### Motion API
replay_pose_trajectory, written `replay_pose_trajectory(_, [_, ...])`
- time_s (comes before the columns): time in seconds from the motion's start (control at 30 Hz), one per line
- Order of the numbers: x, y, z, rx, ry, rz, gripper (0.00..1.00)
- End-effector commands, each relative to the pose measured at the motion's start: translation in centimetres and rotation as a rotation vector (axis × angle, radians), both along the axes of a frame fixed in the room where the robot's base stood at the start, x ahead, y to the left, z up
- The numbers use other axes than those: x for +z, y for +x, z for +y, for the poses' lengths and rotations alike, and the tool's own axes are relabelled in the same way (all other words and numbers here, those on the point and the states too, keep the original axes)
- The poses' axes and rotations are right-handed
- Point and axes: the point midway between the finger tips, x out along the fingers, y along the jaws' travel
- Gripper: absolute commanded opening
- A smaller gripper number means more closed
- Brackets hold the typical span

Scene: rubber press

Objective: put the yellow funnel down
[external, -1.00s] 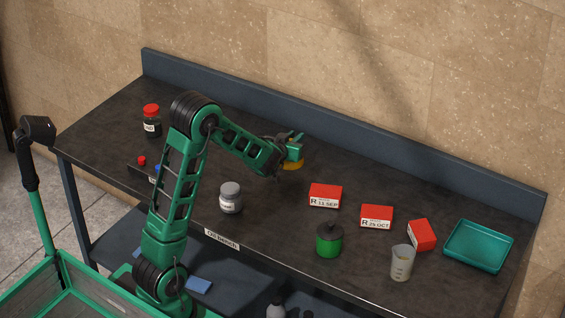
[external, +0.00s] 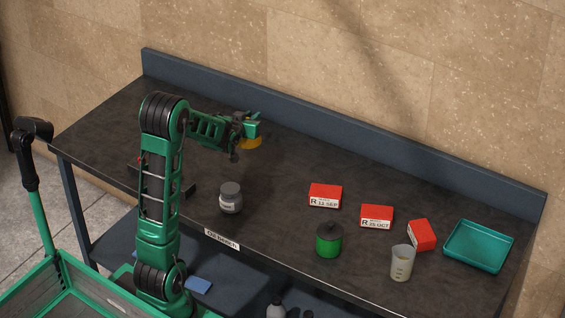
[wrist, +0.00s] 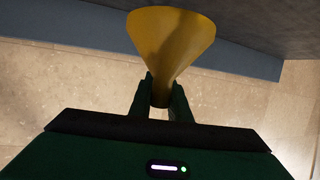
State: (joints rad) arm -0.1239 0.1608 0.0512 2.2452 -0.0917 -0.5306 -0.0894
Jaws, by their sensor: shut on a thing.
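The yellow funnel (external: 250,144) is in my gripper (external: 247,128), over the back left part of the dark bench top (external: 290,175). In the wrist view the funnel (wrist: 170,38) shows with its wide mouth away from the fingers. My gripper's two fingers (wrist: 160,98) are shut on its narrow end. In the external view the funnel seems to hang above the bench, but the exact gap is hard to tell.
A grey-lidded jar (external: 230,199), a green pot (external: 328,241), a beaker (external: 402,263), red boxes (external: 325,195) and a teal tray (external: 479,246) stand to the right and front. A raised back edge (external: 330,140) runs along the wall. The bench between jar and back edge is clear.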

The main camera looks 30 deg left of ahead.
Motion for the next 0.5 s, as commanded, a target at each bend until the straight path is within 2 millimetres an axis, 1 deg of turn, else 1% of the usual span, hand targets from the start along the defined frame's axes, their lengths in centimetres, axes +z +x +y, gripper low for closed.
replay_pose_trajectory(0.03, [0.0,-0.2,2.6,0.029,-0.003,0.002,0.0])
replay_pose_trajectory(0.1, [-0.1,-0.5,5.7,0.058,-0.005,0.004,0.0])
replay_pose_trajectory(0.17, [-0.2,-0.8,8.3,0.081,-0.006,0.006,0.0])
replay_pose_trajectory(0.2, [-0.2,-1.1,10.0,0.098,-0.008,0.006,0.0])
replay_pose_trajectory(0.33, [-0.2,-2.5,15.6,0.147,-0.01,0.005,0.0])
replay_pose_trajectory(0.4, [-0.2,-3.5,18.7,0.174,-0.01,0.007,0.0])
replay_pose_trajectory(0.47, [-0.1,-4.4,21.2,0.196,-0.009,0.005,0.0])
replay_pose_trajectory(0.5, [-0.1,-5.1,22.8,0.211,-0.008,0.003,0.0])
